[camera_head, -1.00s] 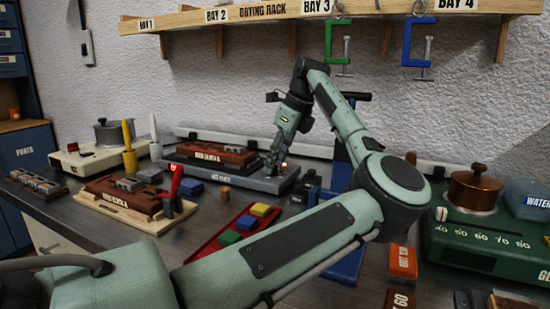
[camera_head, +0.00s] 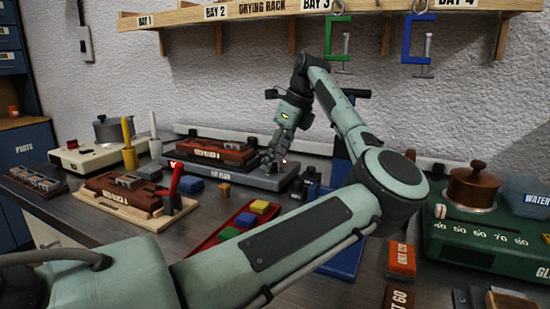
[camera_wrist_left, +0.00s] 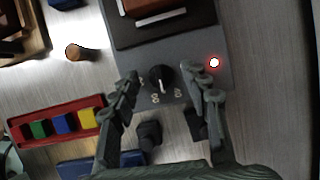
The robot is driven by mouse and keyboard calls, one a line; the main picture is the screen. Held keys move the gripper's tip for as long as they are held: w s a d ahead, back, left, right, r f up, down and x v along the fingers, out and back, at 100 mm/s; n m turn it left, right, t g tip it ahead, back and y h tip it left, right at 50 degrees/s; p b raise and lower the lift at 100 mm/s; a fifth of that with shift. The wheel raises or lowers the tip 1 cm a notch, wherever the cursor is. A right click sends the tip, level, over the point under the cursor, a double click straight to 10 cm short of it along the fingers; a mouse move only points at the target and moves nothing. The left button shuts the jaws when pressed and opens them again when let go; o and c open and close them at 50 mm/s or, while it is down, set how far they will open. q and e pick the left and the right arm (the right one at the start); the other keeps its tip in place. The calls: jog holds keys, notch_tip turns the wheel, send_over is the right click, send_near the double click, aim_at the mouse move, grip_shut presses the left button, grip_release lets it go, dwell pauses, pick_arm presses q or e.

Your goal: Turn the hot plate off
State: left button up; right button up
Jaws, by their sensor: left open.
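The hot plate (camera_head: 215,180) is a grey slab at the back of the bench, with a brown reed block (camera_head: 218,152) on top. In the left wrist view its front face (camera_wrist_left: 185,47) shows a black knob (camera_wrist_left: 161,79) with number marks around it. A red light (camera_wrist_left: 214,62) glows beside the knob; it also shows in the head view (camera_head: 284,160). My left gripper (camera_head: 268,162) reaches down over the plate's right end. In the wrist view the left gripper's fingers (camera_wrist_left: 161,72) are open on either side of the knob, with visible gaps. My right gripper is out of view.
A red tray (camera_head: 212,240) of coloured blocks and a wooden board (camera_head: 147,217) with another reed block lie in front. A cream hot pot unit (camera_head: 85,158) stands left, a green glue heater (camera_head: 480,240) right. Dark bottles (camera_head: 309,180) stand close right of the plate.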

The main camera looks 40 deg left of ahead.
pick_arm(q)
jog(key=v, duration=0.7)
jog(key=shift+r, duration=0.25)
jog(key=shift+o, duration=0.2)
jog(key=shift+d, duration=0.1)
